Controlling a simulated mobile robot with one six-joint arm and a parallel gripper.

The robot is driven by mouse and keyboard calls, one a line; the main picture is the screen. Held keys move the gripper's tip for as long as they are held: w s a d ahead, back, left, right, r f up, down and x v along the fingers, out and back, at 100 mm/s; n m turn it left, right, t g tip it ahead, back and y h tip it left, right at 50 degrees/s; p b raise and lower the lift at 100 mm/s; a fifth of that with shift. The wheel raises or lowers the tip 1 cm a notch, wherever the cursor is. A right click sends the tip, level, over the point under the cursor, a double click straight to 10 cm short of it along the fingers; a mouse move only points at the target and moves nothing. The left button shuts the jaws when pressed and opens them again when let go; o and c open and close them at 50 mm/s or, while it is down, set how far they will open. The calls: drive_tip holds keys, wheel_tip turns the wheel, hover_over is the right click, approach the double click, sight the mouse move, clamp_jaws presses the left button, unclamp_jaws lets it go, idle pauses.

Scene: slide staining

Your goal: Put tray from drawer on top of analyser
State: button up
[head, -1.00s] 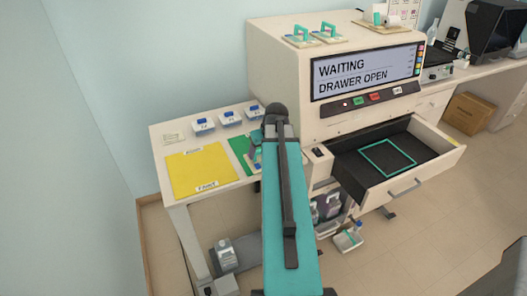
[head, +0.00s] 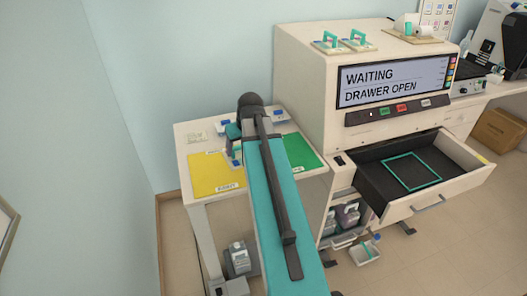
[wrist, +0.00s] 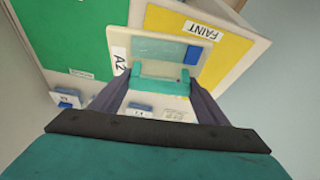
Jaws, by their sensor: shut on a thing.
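My gripper (wrist: 160,87) is shut on the teal handle (wrist: 160,78) of a pale tray (wrist: 148,58). The tray has a label that seems to read A2 and carries a slide with a blue patch. In the head view the held tray (head: 235,163) is partly hidden by my arm, above the side table near the yellow mat. The analyser (head: 300,85) reads "WAITING, DRAWER OPEN". Its drawer (head: 465,180) is pulled out, with an empty teal square outline (head: 412,172) on its dark floor. Two trays with teal handles (head: 330,42) (head: 358,40) stand on the analyser's top.
The side table (head: 195,133) bears a yellow mat (head: 208,175) marked FAINT and a green mat (head: 302,150). Small blue-and-white items (wrist: 66,98) stand along its edge. A paper roll (head: 405,24) stands at the analyser top's right. Bottles (head: 348,213) stand below the drawer.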

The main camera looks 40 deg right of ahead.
drive_tip(key=w+a+r+n, duration=0.1)
drive_tip(key=w+a+r, duration=0.1)
drive_tip(key=a, duration=0.8)
drive_tip(key=w+a+r+n, duration=0.1)
drive_tip(key=w+a+r, duration=0.2)
drive_tip(key=a, duration=0.8)
drive_tip(key=w+a+r+y, duration=0.1)
drive_tip(key=w+a+r, duration=0.1)
drive_tip(key=a+r, duration=0.4)
drive_tip(key=a, duration=0.4)
drive_tip(key=shift+w+a+r+n+b, duration=0.15)
drive_tip(key=shift+a+n+b, duration=0.1)
drive_tip(key=shift+n+b, duration=0.15)
